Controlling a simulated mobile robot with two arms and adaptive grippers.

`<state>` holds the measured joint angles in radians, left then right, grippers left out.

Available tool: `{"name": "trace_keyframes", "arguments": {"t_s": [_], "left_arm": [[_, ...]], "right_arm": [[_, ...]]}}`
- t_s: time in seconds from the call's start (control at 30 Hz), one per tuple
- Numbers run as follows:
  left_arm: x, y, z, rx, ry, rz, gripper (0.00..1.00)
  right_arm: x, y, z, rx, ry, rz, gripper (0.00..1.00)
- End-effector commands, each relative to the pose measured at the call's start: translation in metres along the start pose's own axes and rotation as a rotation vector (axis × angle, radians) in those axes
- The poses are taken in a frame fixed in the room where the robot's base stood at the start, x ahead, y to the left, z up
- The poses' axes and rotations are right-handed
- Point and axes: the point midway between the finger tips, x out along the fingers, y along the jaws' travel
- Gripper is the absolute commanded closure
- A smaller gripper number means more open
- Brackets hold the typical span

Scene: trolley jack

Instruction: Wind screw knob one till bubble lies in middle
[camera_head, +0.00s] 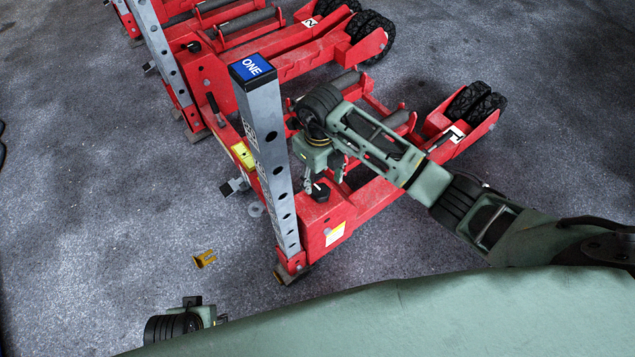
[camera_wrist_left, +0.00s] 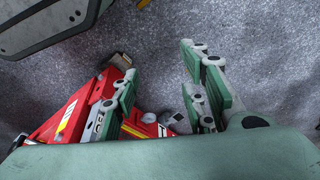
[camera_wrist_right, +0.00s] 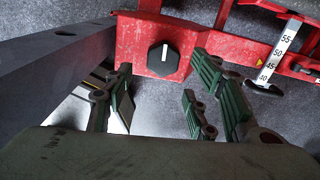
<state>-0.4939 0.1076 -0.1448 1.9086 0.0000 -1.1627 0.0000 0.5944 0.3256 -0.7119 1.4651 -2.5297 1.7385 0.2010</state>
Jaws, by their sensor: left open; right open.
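The red trolley jack (camera_head: 330,213) marked ONE has a grey perforated post (camera_head: 275,160) with a blue ONE cap (camera_head: 252,68). A black screw knob (camera_head: 320,193) sits on its red frame; the right wrist view shows the knob (camera_wrist_right: 163,59) with a white pointer line. My right gripper (camera_head: 323,181) is open just over the knob, which appears between and beyond its fingers. A yellow part (camera_head: 243,155) on the frame may be the level; its bubble cannot be made out. My left gripper (camera_wrist_left: 160,95) is open and empty, and mostly hidden in the head view.
More red jacks (camera_head: 225,80) stand behind, one marked with a 2-like label (camera_head: 310,22). A yellow clip (camera_head: 204,259) lies on the grey floor. A numbered scale (camera_wrist_right: 280,52) shows in the right wrist view.

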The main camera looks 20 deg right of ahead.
Motion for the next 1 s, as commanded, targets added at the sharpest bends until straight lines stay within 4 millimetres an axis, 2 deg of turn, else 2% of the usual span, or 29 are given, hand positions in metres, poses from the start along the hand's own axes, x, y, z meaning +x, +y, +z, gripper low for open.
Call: {"name": "trace_keyframes", "arguments": {"t_s": [0.03,0.1,0.3,0.47,0.7,1.0], "left_arm": [[-0.004,0.000,-0.003,-0.001,0.006,-0.001,0.60],[-0.012,-0.001,-0.006,-0.001,0.011,-0.002,0.60],[-0.033,-0.002,-0.013,-0.003,0.021,-0.003,0.60],[-0.041,-0.002,-0.015,-0.004,0.024,-0.004,0.60],[-0.042,-0.002,-0.015,-0.004,0.024,-0.004,0.60],[-0.042,-0.002,-0.015,-0.004,0.025,-0.004,0.60]], "right_arm": [[0.012,0.001,-0.001,0.002,0.004,0.002,0.48],[0.024,0.001,-0.001,0.002,0.003,0.003,0.48],[0.050,0.000,0.000,0.002,0.001,0.001,0.48],[0.058,0.000,0.000,0.002,0.001,0.001,0.48],[0.058,0.000,0.000,0.001,0.000,0.000,0.48],[0.058,0.000,0.000,0.001,0.000,0.001,0.75]]}}
